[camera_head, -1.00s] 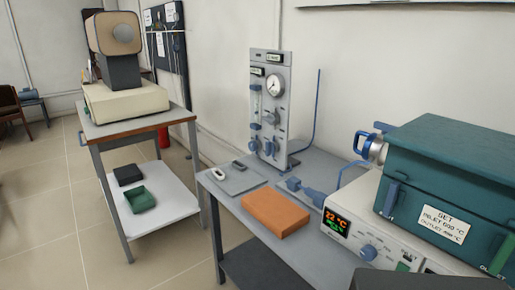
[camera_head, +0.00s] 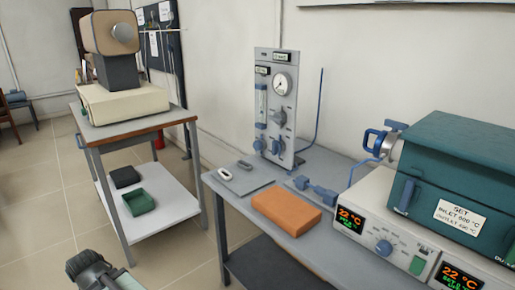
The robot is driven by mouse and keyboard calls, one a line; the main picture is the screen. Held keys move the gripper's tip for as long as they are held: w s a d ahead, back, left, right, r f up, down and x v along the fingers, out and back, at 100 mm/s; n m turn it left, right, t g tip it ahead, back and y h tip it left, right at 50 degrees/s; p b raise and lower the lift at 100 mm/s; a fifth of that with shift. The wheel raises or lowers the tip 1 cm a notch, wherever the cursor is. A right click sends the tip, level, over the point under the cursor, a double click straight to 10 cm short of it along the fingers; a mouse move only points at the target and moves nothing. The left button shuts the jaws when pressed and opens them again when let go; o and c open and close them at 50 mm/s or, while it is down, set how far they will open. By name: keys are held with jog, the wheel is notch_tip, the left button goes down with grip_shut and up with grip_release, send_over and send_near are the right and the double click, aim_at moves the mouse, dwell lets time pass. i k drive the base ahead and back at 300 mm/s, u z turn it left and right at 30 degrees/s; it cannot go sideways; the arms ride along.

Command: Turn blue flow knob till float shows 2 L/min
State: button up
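The grey upright gas panel (camera_head: 289,105) stands at the back of the bench. A narrow clear flow tube (camera_head: 261,103) is on its left side; the float and scale are too small to read. Below the tube is a blue knob (camera_head: 259,145), with another blue knob (camera_head: 275,147) to its right. A larger blue-grey knob (camera_head: 278,118) sits under the round white gauge (camera_head: 282,83). A dark ribbed end of my arm, seemingly my gripper (camera_head: 90,270), shows at the bottom left, far from the panel. Its fingers cannot be made out.
An orange block (camera_head: 286,212) lies on the bench (camera_head: 232,200) before the panel. Blue fittings (camera_head: 316,190) lie near it. The teal furnace (camera_head: 455,170) and its control box (camera_head: 395,225) fill the right. A cart (camera_head: 150,127) stands left; floor between is open.

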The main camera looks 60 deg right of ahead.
aim_at(258, 145)
jog(key=i, duration=1)
jog(key=z, duration=0.05)
